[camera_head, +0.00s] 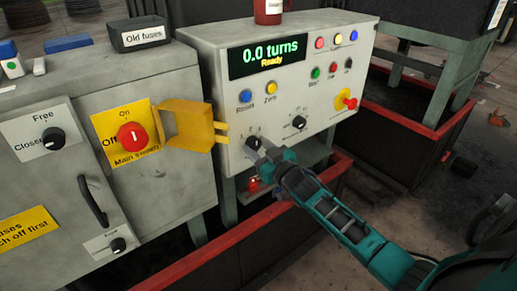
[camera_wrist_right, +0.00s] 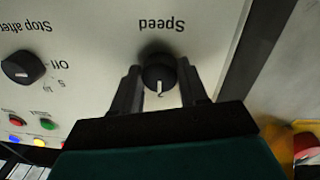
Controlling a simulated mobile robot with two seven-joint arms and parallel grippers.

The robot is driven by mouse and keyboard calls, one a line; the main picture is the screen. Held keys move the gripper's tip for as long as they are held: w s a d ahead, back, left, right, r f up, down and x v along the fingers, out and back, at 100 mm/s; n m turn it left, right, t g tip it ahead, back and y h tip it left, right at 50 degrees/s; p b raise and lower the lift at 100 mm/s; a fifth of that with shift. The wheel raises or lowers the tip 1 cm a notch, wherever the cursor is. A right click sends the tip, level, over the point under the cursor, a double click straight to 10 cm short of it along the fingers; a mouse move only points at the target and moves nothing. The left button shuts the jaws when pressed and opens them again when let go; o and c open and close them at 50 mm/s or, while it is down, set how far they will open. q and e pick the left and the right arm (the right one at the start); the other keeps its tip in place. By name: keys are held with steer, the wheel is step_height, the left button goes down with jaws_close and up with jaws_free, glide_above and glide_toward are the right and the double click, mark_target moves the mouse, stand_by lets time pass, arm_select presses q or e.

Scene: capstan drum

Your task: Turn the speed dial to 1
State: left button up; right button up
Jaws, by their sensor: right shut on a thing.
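The speed dial (camera_head: 253,142) is a black knob low on the left of the control panel's front. In the right wrist view the dial (camera_wrist_right: 158,70) appears upside down beneath the word "Speed". Its white pointer line points down in that picture, towards a numeral that looks like 2. My right gripper (camera_head: 261,148) reaches the dial from the front right. In the wrist view its fingers (camera_wrist_right: 160,76) stand on either side of the knob, shut on it. The fingers hide most of the dial's scale. My left gripper is not in view.
The control panel (camera_head: 210,60) reads "0.0 turns" and "Ready". A second black dial (camera_head: 299,122), labelled "Stop after" in the wrist view, sits to the right. A yellow hinged guard (camera_head: 187,125) sticks out left of the speed dial, beside the red main switch (camera_head: 132,135).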

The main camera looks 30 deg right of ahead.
steer(key=c, duration=0.3)
steer(key=shift+c, duration=0.2)
steer(key=shift+n, duration=0.5)
steer(key=n, duration=0.2)
steer(key=shift+d+n+p, duration=0.1)
steer(key=shift+n+p, duration=0.2)
steer(key=shift+n, duration=0.1)
steer(key=n, duration=0.4)
steer(key=shift+n, duration=0.7)
